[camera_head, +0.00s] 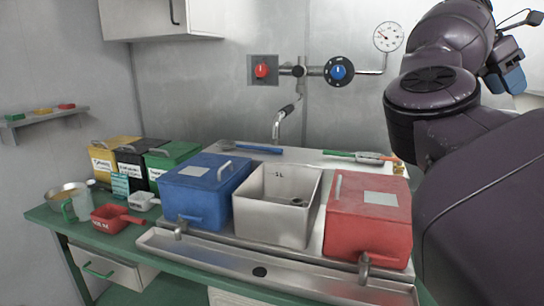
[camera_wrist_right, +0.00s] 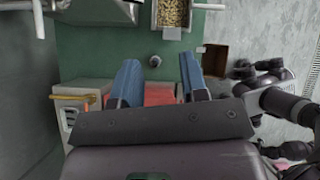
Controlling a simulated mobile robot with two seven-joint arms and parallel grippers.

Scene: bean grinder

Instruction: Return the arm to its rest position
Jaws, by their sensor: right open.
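My right arm (camera_head: 440,100) is dark purple and fills the right side of the head view, bent upward. Its gripper (camera_head: 508,75) shows at the upper right with blue fingers, raised well above the counter and apart from everything on it. In the right wrist view the two blue fingers of this gripper (camera_wrist_right: 160,80) are spread wide with nothing held between them. An orange-red patch shows beyond the gap. My left gripper is not visible in the head view.
A green counter (camera_head: 45,214) holds a blue box (camera_head: 195,190), an open white bin (camera_head: 268,215) and a red box (camera_head: 365,240). A wall tap (camera_head: 280,123) and gauge (camera_head: 388,37) stand behind. A tray of beans (camera_wrist_right: 172,14) shows in the wrist view.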

